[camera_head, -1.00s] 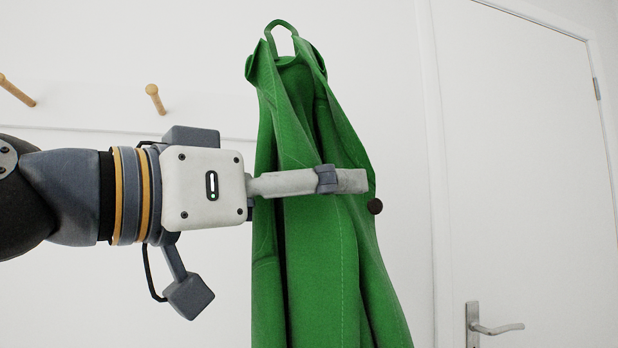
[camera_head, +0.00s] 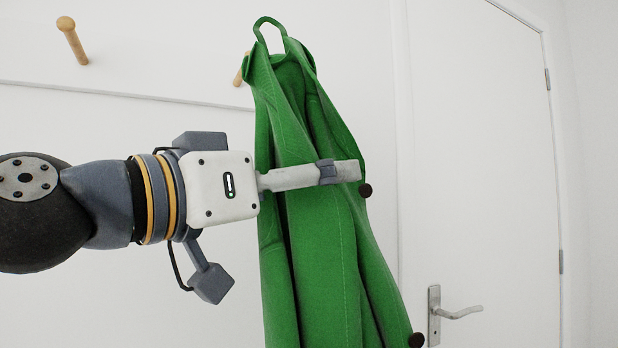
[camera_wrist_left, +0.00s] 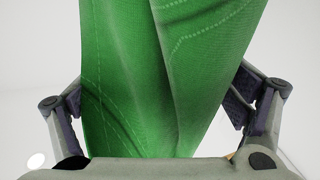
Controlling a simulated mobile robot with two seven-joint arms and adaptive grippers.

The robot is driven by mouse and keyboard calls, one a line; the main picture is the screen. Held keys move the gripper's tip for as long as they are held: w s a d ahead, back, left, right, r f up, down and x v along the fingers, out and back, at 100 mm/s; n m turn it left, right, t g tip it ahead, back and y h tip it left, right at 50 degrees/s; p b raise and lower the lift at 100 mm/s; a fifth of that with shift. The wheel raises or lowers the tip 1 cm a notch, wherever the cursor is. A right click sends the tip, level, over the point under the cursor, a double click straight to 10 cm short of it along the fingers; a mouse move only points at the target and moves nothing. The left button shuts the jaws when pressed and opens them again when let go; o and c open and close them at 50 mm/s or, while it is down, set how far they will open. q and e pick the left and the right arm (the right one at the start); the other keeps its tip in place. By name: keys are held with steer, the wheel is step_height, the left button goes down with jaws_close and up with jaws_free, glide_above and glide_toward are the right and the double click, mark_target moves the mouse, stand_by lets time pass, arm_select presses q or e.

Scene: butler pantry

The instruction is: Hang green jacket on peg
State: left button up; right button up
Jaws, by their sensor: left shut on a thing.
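The green jacket (camera_head: 330,235) hangs from my left gripper (camera_head: 340,172), which is shut on it below the collar. Its hanging loop (camera_head: 268,27) stands up at the top, free of any peg in view. In the left wrist view the jacket (camera_wrist_left: 165,70) fills the space between the fingers of the gripper (camera_wrist_left: 160,110). One wooden peg (camera_head: 239,73) shows just left of the collar, partly hidden behind the jacket. Another wooden peg (camera_head: 72,42) is bare at the upper left. My right gripper is not in view.
The pegs sit on a white rail (camera_head: 160,75) along the white wall. A white door (camera_head: 470,150) with a metal handle (camera_head: 455,312) stands right of the jacket. The wall below the rail looks clear.

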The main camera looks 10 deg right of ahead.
arm_select(q)
steer(key=shift+w+a+r, duration=0.1)
steer(key=shift+w+a, duration=0.2)
steer(key=shift+w, duration=0.55)
steer(key=shift+w+a, duration=0.1)
steer(key=shift+w, duration=0.25)
steer(key=shift+w+a+f+b, duration=0.15)
steer(key=shift+w+b, duration=0.1)
steer(key=shift+w, duration=0.2)
steer(key=shift+w+a+f+b, duration=0.15)
steer(key=shift+w+b, duration=0.05)
steer(key=shift+w, duration=0.25)
steer(key=shift+w+a+f+b, duration=0.15)
steer(key=shift+w+b, duration=0.1)
steer(key=shift+w, duration=0.3)
steer(key=shift+w+a+r+b, duration=0.1)
steer(key=shift+w+a+b, duration=0.15)
steer(key=shift+w, duration=0.3)
steer(key=shift+w+a+f+b, duration=0.1)
steer(key=shift+w+b, duration=0.2)
steer(key=shift+w, duration=0.25)
steer(key=shift+w+a+f, duration=0.2)
steer(key=shift+w+a, duration=0.05)
steer(key=shift+w, duration=0.3)
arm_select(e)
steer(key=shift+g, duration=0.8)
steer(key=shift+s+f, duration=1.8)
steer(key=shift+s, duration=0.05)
